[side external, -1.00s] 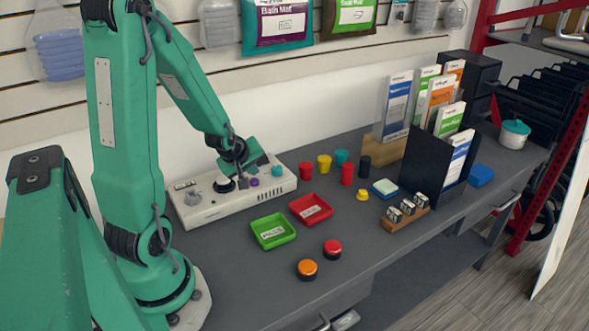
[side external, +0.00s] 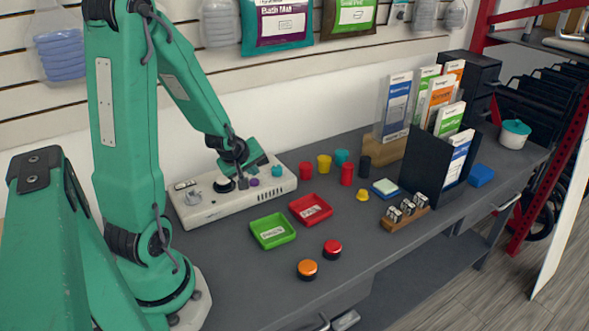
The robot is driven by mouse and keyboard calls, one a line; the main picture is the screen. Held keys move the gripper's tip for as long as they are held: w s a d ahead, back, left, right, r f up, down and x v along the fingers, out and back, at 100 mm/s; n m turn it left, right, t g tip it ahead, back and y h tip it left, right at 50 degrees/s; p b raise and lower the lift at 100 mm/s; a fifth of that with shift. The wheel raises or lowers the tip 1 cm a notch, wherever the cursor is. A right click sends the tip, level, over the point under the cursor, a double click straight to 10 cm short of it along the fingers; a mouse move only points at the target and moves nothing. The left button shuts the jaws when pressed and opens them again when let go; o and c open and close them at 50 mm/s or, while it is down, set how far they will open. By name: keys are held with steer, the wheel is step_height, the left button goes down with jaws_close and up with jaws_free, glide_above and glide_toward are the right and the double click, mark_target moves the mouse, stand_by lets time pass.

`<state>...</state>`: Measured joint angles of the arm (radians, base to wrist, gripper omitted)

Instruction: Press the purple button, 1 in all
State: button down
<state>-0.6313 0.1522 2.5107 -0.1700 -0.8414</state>
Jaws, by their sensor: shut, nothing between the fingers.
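The purple button (side external: 254,182) sits on the white control panel (side external: 205,211), between a black knob and a teal button. My gripper (side external: 243,184) is shut and empty, pointing down over the panel just left of the purple button. Its fingertips look small and dark at this distance. I cannot tell whether they touch the panel or the button.
The panel also carries a teal button (side external: 277,171) and a grey knob (side external: 193,197). A green tray (side external: 273,243) and a red tray (side external: 325,221) lie in front. An orange button (side external: 307,269) and a red button (side external: 332,248) stand nearer the table edge.

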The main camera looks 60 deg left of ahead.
mark_target(253, 182)
steer(key=shift+f, duration=0.8)
stand_by(1.0)
steer(key=shift+r, duration=0.15)
stand_by(0.3)
steer(key=shift+r, duration=0.7)
steer(key=shift+r, duration=0.2)
steer(key=shift+r, duration=2.35)
